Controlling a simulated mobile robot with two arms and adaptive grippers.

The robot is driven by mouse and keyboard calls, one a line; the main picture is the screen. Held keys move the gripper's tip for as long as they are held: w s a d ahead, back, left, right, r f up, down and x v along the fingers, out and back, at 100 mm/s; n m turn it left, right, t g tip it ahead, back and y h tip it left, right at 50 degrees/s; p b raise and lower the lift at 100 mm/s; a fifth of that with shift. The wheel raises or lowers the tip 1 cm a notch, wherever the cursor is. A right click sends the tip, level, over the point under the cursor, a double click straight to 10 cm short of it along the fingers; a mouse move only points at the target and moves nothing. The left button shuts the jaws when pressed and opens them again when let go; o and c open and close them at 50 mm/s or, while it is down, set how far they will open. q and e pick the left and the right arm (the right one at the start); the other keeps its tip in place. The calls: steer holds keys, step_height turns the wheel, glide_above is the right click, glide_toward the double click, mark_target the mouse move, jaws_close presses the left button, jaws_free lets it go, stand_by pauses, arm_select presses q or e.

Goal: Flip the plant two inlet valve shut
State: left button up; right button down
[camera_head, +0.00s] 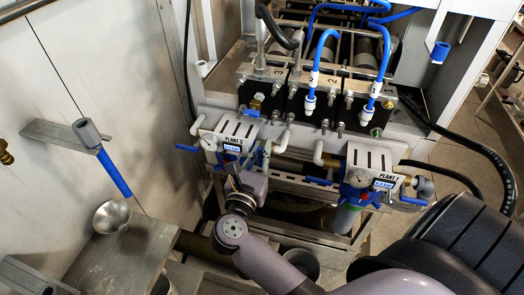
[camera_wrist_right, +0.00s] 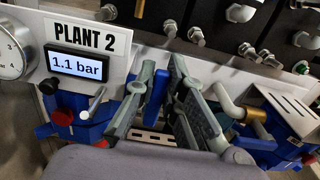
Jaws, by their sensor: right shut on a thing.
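The plant two unit (camera_head: 226,141) is a white panel with a gauge and small display, left of centre in the head view. In the right wrist view its PLANT 2 label (camera_wrist_right: 88,38) and display (camera_wrist_right: 80,64) show, reading 1.1 bar. My right gripper (camera_head: 262,157) is at the right side of this unit. In the right wrist view, the right gripper (camera_wrist_right: 163,68) is shut on a blue valve handle (camera_wrist_right: 156,96), which stands between its grey-green fingers. The handle's far end and pivot are partly hidden. My left gripper is not in view.
The plant one unit (camera_head: 370,168) stands to the right with its own blue handles. A grey wall closes off the left.

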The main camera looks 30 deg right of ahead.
steer(key=c, duration=1.8)
jaws_free()
steer(key=shift+o, duration=0.8)
steer(key=shift+a, duration=0.1)
steer(key=v, duration=0.8)
steer(key=shift+s, duration=0.1)
steer(key=shift+r, duration=0.1)
